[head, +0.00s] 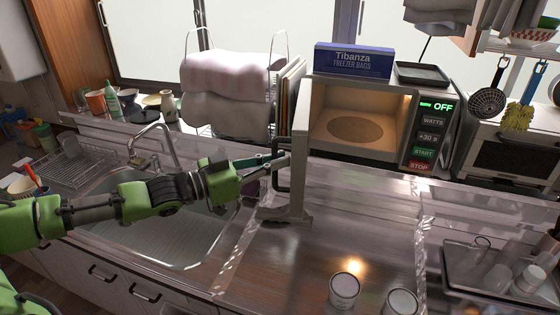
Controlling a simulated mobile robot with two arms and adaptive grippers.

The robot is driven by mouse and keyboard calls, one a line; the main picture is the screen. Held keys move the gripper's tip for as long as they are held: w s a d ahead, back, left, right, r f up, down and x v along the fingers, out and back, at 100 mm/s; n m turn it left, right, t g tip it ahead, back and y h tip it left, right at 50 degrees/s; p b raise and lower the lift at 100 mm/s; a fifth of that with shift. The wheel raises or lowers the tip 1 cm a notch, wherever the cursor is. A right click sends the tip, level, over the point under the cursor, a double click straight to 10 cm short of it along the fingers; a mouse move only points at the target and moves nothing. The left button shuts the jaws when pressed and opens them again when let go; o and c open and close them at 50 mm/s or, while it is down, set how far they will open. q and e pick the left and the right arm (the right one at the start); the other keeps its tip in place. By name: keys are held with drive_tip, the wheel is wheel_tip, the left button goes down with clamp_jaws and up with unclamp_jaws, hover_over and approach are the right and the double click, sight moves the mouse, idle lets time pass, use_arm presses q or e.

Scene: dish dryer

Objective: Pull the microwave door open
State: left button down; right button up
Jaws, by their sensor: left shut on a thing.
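The microwave (404,153) stands on the counter at the back, right of the middle. Its door (299,160) stands wide open, swung out toward me at the left side and seen nearly edge-on. The lit cavity shows a round plate area and looks empty. The dark door handle (281,182) is on the door's left-facing side. My left gripper (280,157) reaches in from the left over the sink and is shut on the handle near its upper part. My right gripper is not in view.
A freezer bag box (353,62) and a dark tray (422,74) lie on the microwave. A rack with folded towels (226,92) stands behind my gripper. The sink (160,232) is at left. Two cans (344,290) stand at the front; the counter between is clear.

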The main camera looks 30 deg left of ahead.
use_arm(q)
drive_tip(key=shift+d+f, duration=0.1)
drive_tip(key=shift+f, duration=0.05)
drive_tip(key=c, duration=2.1)
unclamp_jaws()
drive_tip(key=shift+s, duration=0.1)
drive_tip(key=shift+c, duration=0.2)
drive_tip(key=shift+s, duration=0.1)
drive_tip(key=v, duration=1.2)
